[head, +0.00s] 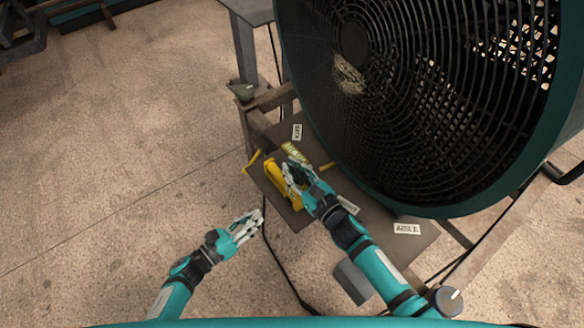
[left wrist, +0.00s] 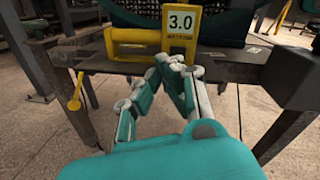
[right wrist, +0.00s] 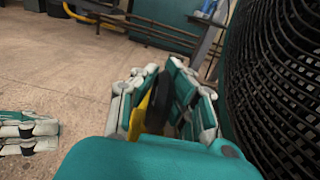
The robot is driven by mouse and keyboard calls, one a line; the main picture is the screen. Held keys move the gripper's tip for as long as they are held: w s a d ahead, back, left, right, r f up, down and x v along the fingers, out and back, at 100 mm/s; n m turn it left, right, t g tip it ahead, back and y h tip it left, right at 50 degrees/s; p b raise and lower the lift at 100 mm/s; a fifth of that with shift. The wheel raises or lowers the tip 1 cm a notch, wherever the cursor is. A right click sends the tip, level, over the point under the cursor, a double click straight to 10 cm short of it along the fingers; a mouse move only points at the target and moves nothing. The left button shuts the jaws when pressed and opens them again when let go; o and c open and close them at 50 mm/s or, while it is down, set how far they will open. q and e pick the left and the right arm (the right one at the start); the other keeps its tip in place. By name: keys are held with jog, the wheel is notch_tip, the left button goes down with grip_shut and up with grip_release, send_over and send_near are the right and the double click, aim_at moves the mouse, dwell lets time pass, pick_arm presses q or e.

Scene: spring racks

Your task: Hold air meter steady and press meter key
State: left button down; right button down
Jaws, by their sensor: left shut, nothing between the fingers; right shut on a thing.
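The yellow air meter (head: 271,172) sits on a small dark shelf in front of the large fan. In the left wrist view its yellow body (left wrist: 128,44) has an upright block at the right with a display reading 3.0 (left wrist: 181,20). My right gripper (head: 290,174) is shut on the meter from above; its fingers flank a yellow and dark part (right wrist: 141,115) in the right wrist view. My left gripper (head: 257,222) is shut and empty, in front of the shelf edge. In its wrist view the fingertips (left wrist: 180,64) appear just below the display block. I cannot make out the key clearly.
The large caged fan (head: 400,90) stands close behind and right of the shelf (head: 385,226). Cards lie on the shelf, one reading AISLE (head: 407,229). A yellow lever (left wrist: 75,103) hangs at the shelf's left edge. The floor at left (head: 110,150) is clear.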

aim_at(276, 208)
pick_arm(q)
jog(key=w+d+n+y, duration=0.3)
jog(key=d+n+y, duration=0.3)
jog(key=n, duration=1.1)
jog(key=shift+y, duration=1.6)
jog(key=shift+w+r, duration=0.1)
